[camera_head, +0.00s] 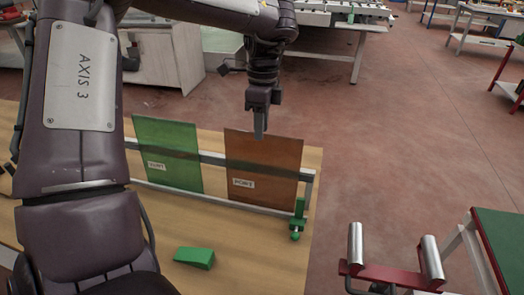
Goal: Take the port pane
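A brown-orange pane (262,165) stands upright in a pale rail rack (222,203) on the wooden table. Its white label seems to read "PORT", though the print is small. A green pane (170,140) stands to its left in the same rack, with a white label that I cannot read surely. My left gripper (260,130) points down at the top edge of the brown pane. Its fingertips overlap that edge in the picture; I cannot tell whether they touch it or whether the fingers are apart. My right gripper is not in view.
A green wedge-shaped block (194,257) lies on the wooden table (255,262) in front of the rack. A green clamp-like part (298,215) is at the rack's right end. A red stand with metal rollers (393,274) and a green-topped table (503,240) are at right. Open floor lies between.

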